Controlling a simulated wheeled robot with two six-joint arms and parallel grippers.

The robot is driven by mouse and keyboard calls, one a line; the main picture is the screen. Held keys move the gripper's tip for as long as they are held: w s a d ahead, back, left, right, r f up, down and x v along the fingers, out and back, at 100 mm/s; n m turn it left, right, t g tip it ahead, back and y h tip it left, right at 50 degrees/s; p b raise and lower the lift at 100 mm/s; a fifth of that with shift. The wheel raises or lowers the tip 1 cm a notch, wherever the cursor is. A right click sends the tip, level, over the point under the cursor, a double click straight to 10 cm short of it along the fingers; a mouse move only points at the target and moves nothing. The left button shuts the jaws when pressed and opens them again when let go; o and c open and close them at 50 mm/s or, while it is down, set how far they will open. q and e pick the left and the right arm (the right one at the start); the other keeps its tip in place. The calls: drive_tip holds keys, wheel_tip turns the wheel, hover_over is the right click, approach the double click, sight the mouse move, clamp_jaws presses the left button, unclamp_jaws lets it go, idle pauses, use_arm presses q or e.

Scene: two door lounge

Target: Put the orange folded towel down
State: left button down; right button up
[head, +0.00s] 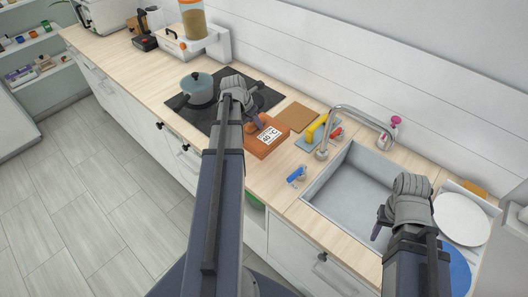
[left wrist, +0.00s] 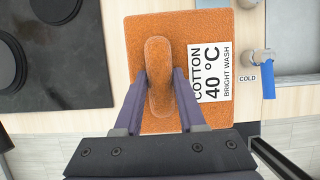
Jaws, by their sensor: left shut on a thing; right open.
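The orange folded towel (head: 262,145) is at the counter strip between the cooktop and the sink, with a white label reading "COTTON 40 °C BRIGHT WASH". In the left wrist view the towel (left wrist: 142,32) has a raised ridge in its middle. My left gripper (left wrist: 159,80) is shut on that ridge, one finger on each side. In the head view my left gripper (head: 252,124) partly covers the towel. I cannot tell whether the towel touches the counter. My right gripper (head: 380,224) is open and empty over the sink's near right part.
The black cooktop (head: 265,98) with a teal pot (head: 199,88) lies left of the towel. The sink (head: 350,185) and tap (head: 345,112) are to its right. A brown board (head: 296,116), a yellow-handled item (head: 316,129) and a blue-handled item (head: 296,174) lie nearby. White plates (head: 461,218) stand at right.

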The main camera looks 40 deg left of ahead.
sight(255, 134)
use_arm(q)
drive_tip(key=shift+f+b, duration=3.1)
drive_tip(key=shift+f, duration=0.05)
use_arm(e)
drive_tip(key=shift+f, duration=3.15)
use_arm(q)
drive_tip(key=shift+f, duration=0.1)
use_arm(e)
drive_tip(key=shift+f, duration=0.1)
use_arm(q)
wheel_tip(255, 134, down, 4)
drive_tip(key=b, duration=0.3)
drive_tip(key=shift+r+b, duration=0.25)
drive_tip(key=shift+b, duration=0.1)
use_arm(e)
wheel_tip(255, 134, down, 4)
drive_tip(key=shift+r, duration=0.25)
use_arm(q)
drive_tip(key=shift+f, duration=0.15)
use_arm(e)
drive_tip(key=shift+f, duration=0.15)
use_arm(q)
drive_tip(key=c, duration=0.5)
unclamp_jaws()
drive_tip(key=shift+r, duration=0.2)
use_arm(e)
drive_tip(key=shift+r, duration=0.2)
